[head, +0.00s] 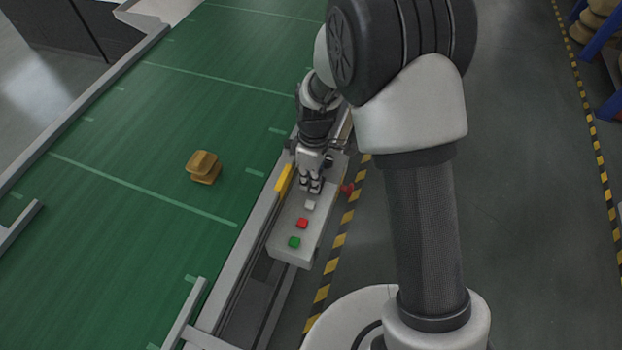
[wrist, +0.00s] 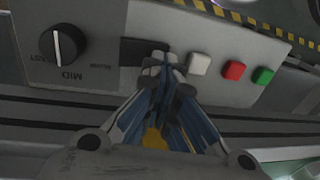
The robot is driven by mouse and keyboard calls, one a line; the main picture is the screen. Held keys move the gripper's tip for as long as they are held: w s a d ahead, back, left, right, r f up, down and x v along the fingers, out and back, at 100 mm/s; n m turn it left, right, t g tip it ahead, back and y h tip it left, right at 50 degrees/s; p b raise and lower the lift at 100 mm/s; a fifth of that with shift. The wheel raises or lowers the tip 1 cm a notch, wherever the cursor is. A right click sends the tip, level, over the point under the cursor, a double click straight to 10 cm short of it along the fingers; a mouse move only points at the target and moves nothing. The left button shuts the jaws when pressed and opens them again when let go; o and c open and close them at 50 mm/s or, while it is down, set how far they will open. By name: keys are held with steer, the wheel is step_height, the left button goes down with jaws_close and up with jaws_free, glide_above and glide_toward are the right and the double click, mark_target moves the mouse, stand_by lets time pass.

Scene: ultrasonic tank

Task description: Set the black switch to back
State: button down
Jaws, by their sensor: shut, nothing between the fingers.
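A control box (head: 290,255) stands beside the green conveyor in the head view. In the wrist view, a black rectangular part (wrist: 137,52), likely the black switch, is set in the grey panel (wrist: 110,20). My gripper (wrist: 165,72) is in front of it and hides its right part, so I cannot tell its position. My gripper also shows over the box in the head view (head: 311,188). It is shut and empty, fingertips close to the black part; I cannot tell if they touch. A black round knob (wrist: 65,47) with a white line is left of it.
A white button (wrist: 199,64), a red button (wrist: 234,70) and a green button (wrist: 263,75) are right of my fingers. A red knob (head: 347,189) sticks out from the box side. A brown object (head: 204,167) lies on the conveyor belt (head: 120,240).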

steer(key=shift+w+d+r, duration=0.15)
steer(key=shift+w, duration=0.2)
steer(key=shift+w+d+r, duration=0.1)
steer(key=shift+w, duration=0.25)
step_height(320, 180, up, 14)
steer(key=s+p, duration=0.1)
steer(key=p, duration=0.4)
steer(key=shift+s+a+p, duration=0.35)
steer(key=shift+s+p, duration=0.05)
